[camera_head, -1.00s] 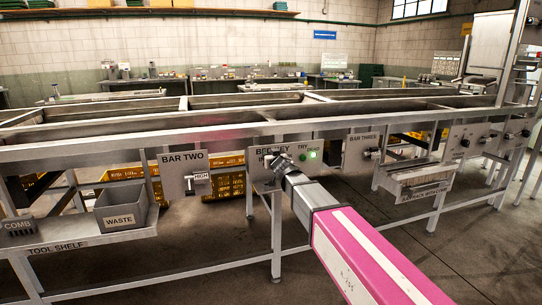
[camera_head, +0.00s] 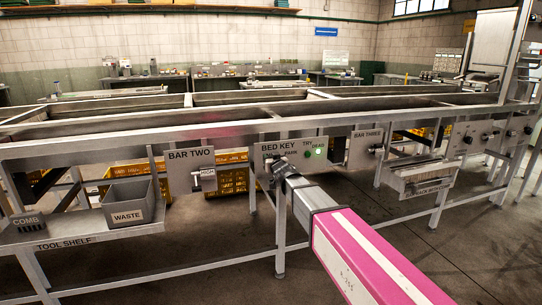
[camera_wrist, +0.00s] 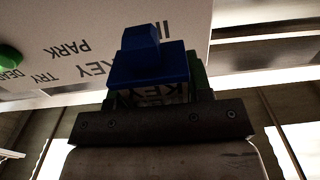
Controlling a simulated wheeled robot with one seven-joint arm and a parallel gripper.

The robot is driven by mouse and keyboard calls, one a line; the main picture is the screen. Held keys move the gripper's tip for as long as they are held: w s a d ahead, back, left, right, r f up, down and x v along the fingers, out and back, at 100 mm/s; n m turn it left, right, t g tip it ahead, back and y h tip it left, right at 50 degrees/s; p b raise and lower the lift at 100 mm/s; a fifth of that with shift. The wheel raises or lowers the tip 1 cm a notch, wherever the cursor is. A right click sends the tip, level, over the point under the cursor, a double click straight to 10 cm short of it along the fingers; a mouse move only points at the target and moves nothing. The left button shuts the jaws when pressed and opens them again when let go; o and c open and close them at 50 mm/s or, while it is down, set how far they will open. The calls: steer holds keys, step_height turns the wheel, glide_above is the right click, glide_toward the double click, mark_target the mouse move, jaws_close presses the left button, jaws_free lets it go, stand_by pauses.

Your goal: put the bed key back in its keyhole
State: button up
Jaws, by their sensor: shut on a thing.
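My gripper (camera_head: 281,168) is in front of the light panel marked BED KEY (camera_head: 292,147), by its left lower part. It is shut on the bed key (camera_wrist: 148,62), a blue block with a narrower blue tip, seen close in the wrist view. A label reading KEY and a green part show just behind the blue block. The panel's lettering, IN, PARK and TRY DEAD, also shows in the wrist view (camera_wrist: 100,40). The keyhole is hidden behind the key and my gripper. I cannot tell whether the key touches the panel.
The BAR TWO panel (camera_head: 190,154) is left, the BAR THREE panel (camera_head: 367,133) right. A grey WASTE bin (camera_head: 128,215) stands on the tool shelf. The metal frame runs above.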

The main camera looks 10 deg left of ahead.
steer(key=shift+f, duration=1.55)
steer(key=shift+f, duration=1.5)
stand_by(0.5)
steer(key=o, duration=1)
steer(key=shift+c, duration=0.2)
steer(key=v, duration=1)
steer(key=shift+s+d, duration=0.2)
steer(key=shift+s, duration=0.15)
